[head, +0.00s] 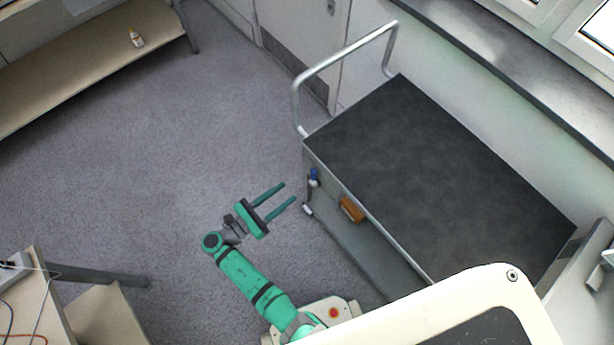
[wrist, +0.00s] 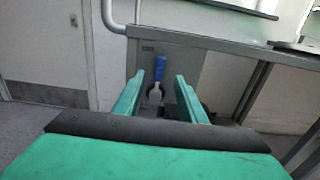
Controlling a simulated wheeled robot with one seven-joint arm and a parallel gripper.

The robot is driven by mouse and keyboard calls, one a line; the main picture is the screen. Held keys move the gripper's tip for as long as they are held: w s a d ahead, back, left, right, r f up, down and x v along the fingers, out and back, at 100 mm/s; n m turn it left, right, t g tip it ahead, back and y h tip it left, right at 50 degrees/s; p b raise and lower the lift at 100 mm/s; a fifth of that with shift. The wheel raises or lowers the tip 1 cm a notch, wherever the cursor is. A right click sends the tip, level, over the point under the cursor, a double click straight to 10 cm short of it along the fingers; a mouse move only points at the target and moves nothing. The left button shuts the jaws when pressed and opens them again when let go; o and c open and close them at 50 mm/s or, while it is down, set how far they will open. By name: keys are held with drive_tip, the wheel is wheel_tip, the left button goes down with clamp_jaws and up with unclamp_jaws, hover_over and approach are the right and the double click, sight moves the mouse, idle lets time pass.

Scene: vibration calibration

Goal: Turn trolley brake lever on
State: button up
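The trolley (head: 430,170) has a dark flat top and a metal push handle (head: 345,62); it stands at the right in the head view. The brake lever, with a blue grip (head: 314,174), is on the trolley's end near a corner. In the wrist view the blue lever (wrist: 160,68) points up in front of a grey panel (wrist: 180,62) and appears between my fingers. My gripper (head: 289,193) is open and empty, with its green fingers pointing toward the trolley and apart from the lever. The fingers also show in the wrist view (wrist: 162,95).
An orange-brown block (head: 351,209) is at the trolley's side, below the top. A shelf with a small bottle (head: 136,38) is at the upper left. A table (head: 50,300) with cables is at the lower left. The grey floor (head: 150,170) between is clear.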

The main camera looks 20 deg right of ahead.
sight(312, 175)
drive_tip(key=x, duration=1)
drive_tip(key=shift+w+d, duration=0.1)
drive_tip(key=shift+d, duration=0.2)
clamp_jaws()
